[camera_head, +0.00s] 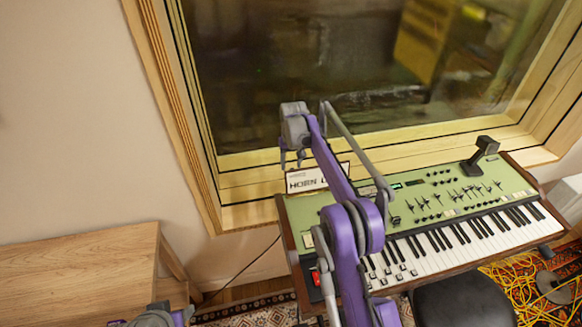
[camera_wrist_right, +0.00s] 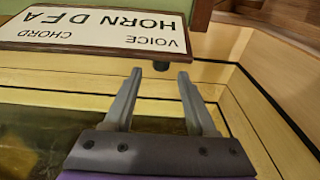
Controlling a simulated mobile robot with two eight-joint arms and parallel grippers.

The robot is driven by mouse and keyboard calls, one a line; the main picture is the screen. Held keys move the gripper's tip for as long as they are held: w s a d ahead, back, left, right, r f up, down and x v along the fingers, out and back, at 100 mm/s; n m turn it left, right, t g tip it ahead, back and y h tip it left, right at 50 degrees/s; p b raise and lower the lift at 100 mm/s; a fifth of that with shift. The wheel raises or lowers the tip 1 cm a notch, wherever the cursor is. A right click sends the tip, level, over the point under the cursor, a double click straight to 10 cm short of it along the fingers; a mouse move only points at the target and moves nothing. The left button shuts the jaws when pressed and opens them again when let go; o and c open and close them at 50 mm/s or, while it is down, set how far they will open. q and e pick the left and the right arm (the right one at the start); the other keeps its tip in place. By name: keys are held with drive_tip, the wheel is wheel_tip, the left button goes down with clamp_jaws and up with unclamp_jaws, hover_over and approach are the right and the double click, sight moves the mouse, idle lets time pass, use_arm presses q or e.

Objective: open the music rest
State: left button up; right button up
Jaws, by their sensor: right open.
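A thin wood-edged panel with a white card (camera_head: 305,178) reading HORN stands at the back left of the green keyboard (camera_head: 430,215); I take it for the music rest. In the right wrist view the panel (camera_wrist_right: 60,44) appears upside down, with the card's VOICE and CHORD text. A small dark peg (camera_wrist_right: 161,66) shows under its edge. My right gripper (camera_head: 291,160) is above and left of the card. In the wrist view its fingers (camera_wrist_right: 160,76) are apart and empty, close to the panel's edge, with the peg between their tips; contact is unclear. Part of my left arm (camera_head: 155,318) shows at the bottom edge.
A large wood-framed window (camera_head: 330,60) is close behind the keyboard. A wooden bench or table (camera_head: 80,270) stands at left. A black stool (camera_head: 465,300) and yellow cables (camera_head: 520,290) are in front at right. A dark block (camera_head: 482,150) stands at the keyboard's back right.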

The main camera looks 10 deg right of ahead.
drive_tip(key=r, duration=0.5)
drive_tip(key=s+r, duration=0.1)
drive_tip(key=r, duration=0.2)
drive_tip(key=shift+r+p, duration=0.1)
drive_tip(key=shift+p, duration=0.2)
drive_tip(key=s+r+t, duration=0.1)
drive_tip(key=s+r, duration=0.4)
drive_tip(key=s, duration=0.4)
drive_tip(key=s+r+t, duration=0.1)
drive_tip(key=s+r, duration=0.3)
drive_tip(key=s, duration=0.6)
drive_tip(key=s+f+t, duration=0.1)
drive_tip(key=s+f, duration=0.4)
drive_tip(key=s, duration=0.7)
drive_tip(key=s+f+t, duration=0.1)
drive_tip(key=s+f, duration=0.4)
drive_tip(key=s, duration=0.7)
